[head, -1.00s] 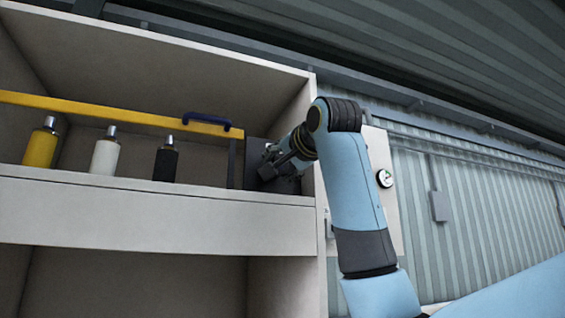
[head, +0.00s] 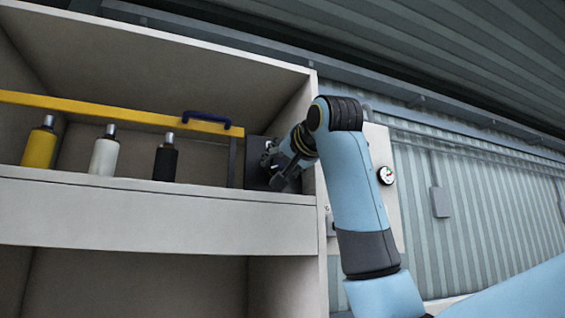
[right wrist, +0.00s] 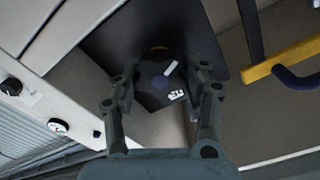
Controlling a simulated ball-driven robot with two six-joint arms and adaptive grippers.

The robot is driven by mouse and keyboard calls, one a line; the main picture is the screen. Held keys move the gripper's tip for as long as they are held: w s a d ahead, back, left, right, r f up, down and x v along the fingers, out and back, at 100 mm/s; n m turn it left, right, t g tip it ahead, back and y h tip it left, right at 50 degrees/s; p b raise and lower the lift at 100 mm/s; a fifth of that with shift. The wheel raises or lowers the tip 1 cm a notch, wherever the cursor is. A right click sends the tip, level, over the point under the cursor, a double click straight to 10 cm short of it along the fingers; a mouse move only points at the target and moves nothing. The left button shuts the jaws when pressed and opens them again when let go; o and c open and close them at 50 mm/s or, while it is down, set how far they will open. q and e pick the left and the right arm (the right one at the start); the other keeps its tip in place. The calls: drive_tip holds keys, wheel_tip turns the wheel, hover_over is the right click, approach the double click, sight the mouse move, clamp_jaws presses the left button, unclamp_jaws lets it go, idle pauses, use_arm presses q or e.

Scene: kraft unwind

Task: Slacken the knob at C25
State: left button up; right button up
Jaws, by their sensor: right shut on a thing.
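My left gripper is not in view.
A yellow bar (head: 100,108) with a blue handle (head: 207,120) runs across the shelf, left of the panel. A gauge (head: 385,175) is mounted to the right of the arm.

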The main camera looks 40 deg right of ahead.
drive_tip(key=o, duration=0.7)
drive_tip(key=shift+r, duration=0.15)
drive_tip(key=o, duration=0.5)
drive_tip(key=shift+w+f, duration=0.2)
drive_tip(key=shift+w, duration=0.15)
drive_tip(key=shift+s, duration=0.15)
drive_tip(key=shift+s, duration=0.2)
drive_tip(key=v, duration=1.1)
drive_tip(key=shift+s+a, duration=0.2)
drive_tip(key=shift+s, duration=0.05)
